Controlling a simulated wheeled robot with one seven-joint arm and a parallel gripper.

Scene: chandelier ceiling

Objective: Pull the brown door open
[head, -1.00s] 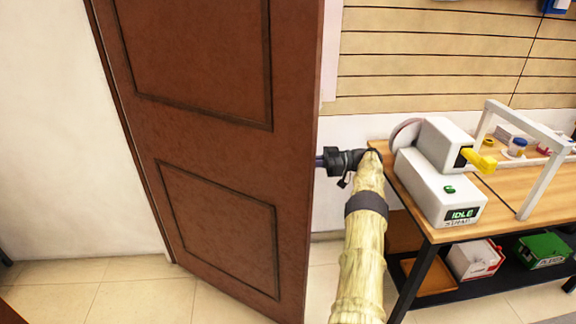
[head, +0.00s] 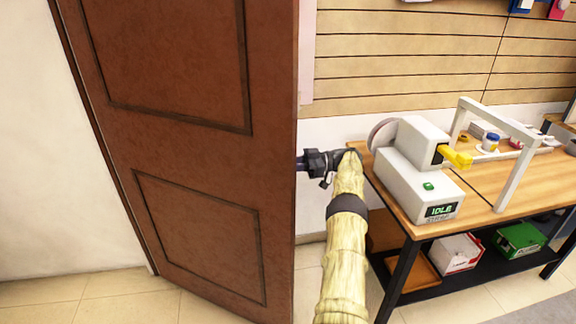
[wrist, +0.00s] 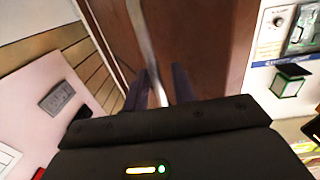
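The brown door (head: 190,150) with two recessed panels fills the left half of the head view. Its free right edge stands out in front of the slatted wall. My gripper (head: 300,163) is at that edge at mid height, its fingertips partly hidden by the door. In the wrist view the door (wrist: 215,40) lies ahead. My gripper's two dark fingers (wrist: 160,88) are spread apart there, with a pale narrow strip between them. I cannot tell whether they touch the door. No handle shows clearly.
A wooden-topped bench (head: 400,208) stands right of my arm, close to it. It carries a white machine (head: 415,180) marked IDLE and a white frame (head: 510,165). A red-and-white box (head: 460,255) and a green box (head: 520,238) sit on its lower shelf. Tiled floor lies below the door.

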